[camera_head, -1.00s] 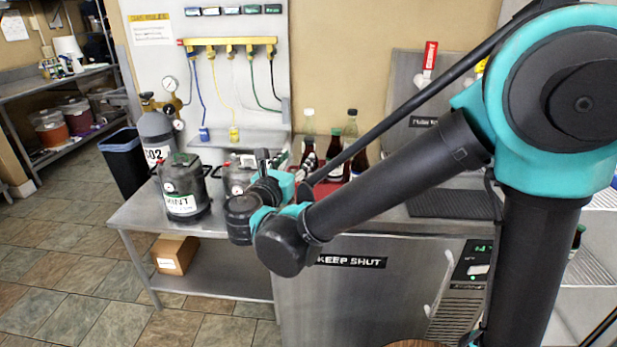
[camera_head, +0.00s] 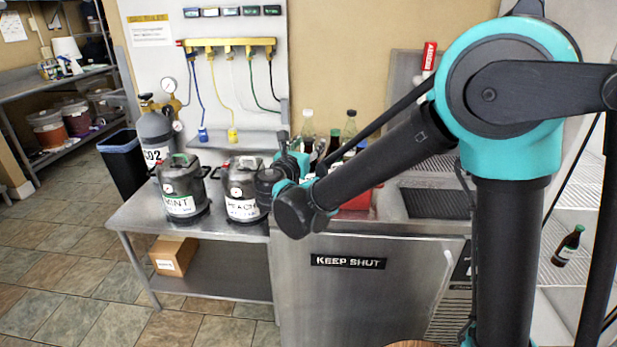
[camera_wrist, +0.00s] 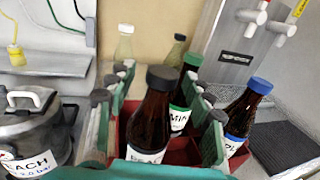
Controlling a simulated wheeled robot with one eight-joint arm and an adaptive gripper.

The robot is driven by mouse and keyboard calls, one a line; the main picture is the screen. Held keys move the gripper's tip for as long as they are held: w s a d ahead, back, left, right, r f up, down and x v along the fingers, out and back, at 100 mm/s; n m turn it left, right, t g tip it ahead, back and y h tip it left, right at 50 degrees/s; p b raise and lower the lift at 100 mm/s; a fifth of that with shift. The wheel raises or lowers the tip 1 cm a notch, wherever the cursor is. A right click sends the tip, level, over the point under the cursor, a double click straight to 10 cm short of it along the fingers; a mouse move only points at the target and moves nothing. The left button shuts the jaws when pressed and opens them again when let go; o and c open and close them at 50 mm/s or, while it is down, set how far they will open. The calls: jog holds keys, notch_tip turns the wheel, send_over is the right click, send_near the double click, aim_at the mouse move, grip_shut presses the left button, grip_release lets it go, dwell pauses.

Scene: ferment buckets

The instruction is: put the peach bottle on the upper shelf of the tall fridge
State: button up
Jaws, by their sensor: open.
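The wrist view shows a dark brown bottle with a black cap (camera_wrist: 150,118) between the two fingers of my open gripper (camera_wrist: 155,95). In the head view my gripper (camera_head: 297,150) is at the crate's left side. The tall fridge (camera_head: 585,205) stands open at the right, with wire shelves, largely behind my arm.
A green-capped bottle (camera_wrist: 183,95) and a blue-capped bottle (camera_wrist: 245,112) stand close by in the crate. Two clear bottles are behind. Kegs marked mint (camera_head: 182,190) and peach (camera_head: 243,190) stand left. A dark bottle (camera_head: 568,245) is on a fridge shelf.

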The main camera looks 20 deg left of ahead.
grip_shut()
dwell(0.3)
jog(key=shift+r, duration=0.1)
dwell(0.4)
